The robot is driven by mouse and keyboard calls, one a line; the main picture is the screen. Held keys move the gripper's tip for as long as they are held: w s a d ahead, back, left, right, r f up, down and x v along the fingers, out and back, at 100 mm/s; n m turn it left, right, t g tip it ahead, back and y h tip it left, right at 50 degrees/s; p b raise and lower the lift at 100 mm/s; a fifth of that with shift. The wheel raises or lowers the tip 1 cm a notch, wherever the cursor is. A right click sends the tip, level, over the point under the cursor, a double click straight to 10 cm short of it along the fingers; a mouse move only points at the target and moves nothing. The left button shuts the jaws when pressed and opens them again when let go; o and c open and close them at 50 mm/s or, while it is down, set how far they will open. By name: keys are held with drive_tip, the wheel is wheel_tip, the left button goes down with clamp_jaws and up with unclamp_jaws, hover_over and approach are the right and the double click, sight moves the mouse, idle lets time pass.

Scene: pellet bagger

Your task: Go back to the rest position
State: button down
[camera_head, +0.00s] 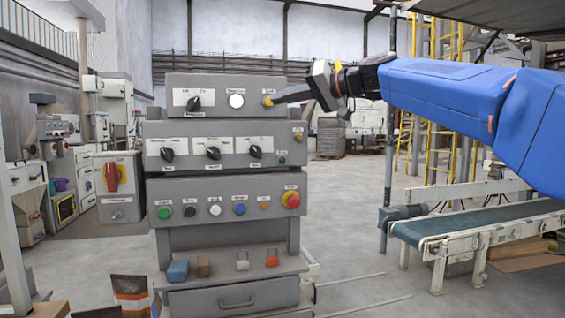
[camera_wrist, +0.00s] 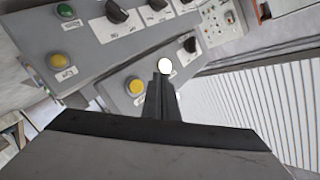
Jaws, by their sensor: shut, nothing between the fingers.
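My gripper (camera_head: 277,99) is at the end of the blue arm, which reaches in from the right. Its fingers are shut with nothing between them and point left at the top box of the grey control panel (camera_head: 225,128). In the head view the tips overlap the area beside the yellow button (camera_head: 267,101). In the wrist view my gripper (camera_wrist: 162,76) has its tips in front of the panel, between the yellow button (camera_wrist: 136,87) and the white lamp or button (camera_wrist: 165,65). I cannot tell whether the tips touch the panel.
The panel's lower boxes carry several knobs and buttons, including a red one (camera_head: 291,199). Small blocks lie on its shelf above a drawer (camera_head: 236,299). A conveyor (camera_head: 470,225) stands at the right. The floor between panel and conveyor is mostly open.

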drive_tip(key=s+d+f+m+g+h, duration=0.1)
drive_tip(key=s+d+f+h, duration=0.3)
drive_tip(key=s+d+f, duration=0.6)
drive_tip(key=s+d+f+m+g+h, duration=0.1)
drive_tip(key=s+d+f+h, duration=0.4)
drive_tip(key=f, duration=2.1)
drive_tip(key=s+d+f+m+g+h, duration=0.1)
drive_tip(key=s+d+f+h, duration=0.4)
drive_tip(key=s+d+f, duration=1)
drive_tip(key=s+f+m, duration=0.1)
drive_tip(key=s+f, duration=0.3)
drive_tip(key=s, duration=0.4)
drive_tip(key=shift+d+m, duration=0.35)
drive_tip(key=shift+m, duration=0.05)
